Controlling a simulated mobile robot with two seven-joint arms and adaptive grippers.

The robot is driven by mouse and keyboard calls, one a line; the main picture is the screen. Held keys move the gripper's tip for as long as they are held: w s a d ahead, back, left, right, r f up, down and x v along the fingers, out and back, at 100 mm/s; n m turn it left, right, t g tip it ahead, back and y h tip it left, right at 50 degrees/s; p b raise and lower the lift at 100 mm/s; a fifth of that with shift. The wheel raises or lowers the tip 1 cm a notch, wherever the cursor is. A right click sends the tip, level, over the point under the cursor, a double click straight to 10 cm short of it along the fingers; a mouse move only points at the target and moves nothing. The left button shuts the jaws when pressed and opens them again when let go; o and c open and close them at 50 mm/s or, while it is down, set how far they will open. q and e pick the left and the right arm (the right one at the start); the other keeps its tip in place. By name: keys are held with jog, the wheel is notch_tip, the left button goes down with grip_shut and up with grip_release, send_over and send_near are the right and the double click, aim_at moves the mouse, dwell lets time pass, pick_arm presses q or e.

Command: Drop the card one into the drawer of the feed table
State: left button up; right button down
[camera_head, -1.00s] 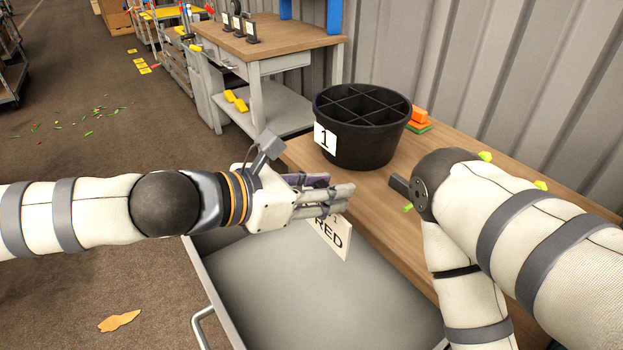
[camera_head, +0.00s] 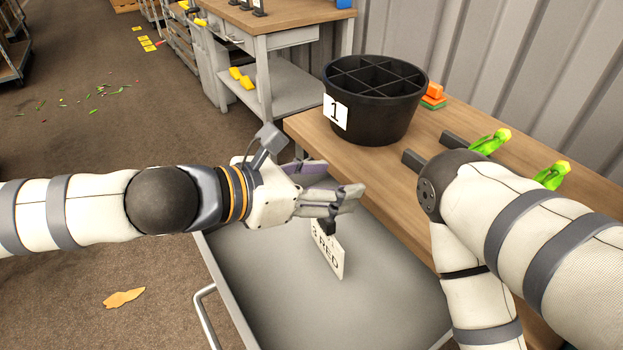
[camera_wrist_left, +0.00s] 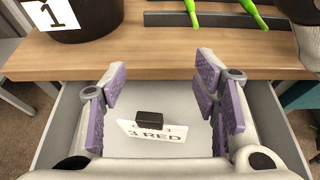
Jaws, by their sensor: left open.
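A white card (camera_head: 329,256) with the print "3 RED" and a dark block at its top is inside the open grey drawer (camera_head: 260,271) of the wooden-topped table (camera_head: 392,190). It stands tilted just below my left gripper (camera_head: 338,183). I cannot tell whether it touches the drawer floor. The left wrist view shows the card (camera_wrist_left: 152,134) between and below the spread purple-padded fingers of the left gripper (camera_wrist_left: 160,72), apart from them; a smaller upper line on it is unreadable. My right arm crosses the right side, and its gripper is not visible.
A black divided bucket (camera_head: 372,125) with a "1" label stands on the table. Green tulip bunches (camera_head: 490,143) lie behind my right arm. An orange and green item (camera_head: 434,95) sits beside the bucket. Another workbench (camera_head: 275,30) stands behind. The drawer is otherwise clear.

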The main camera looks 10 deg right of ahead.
pick_arm(q)
jog(key=v, duration=1.1)
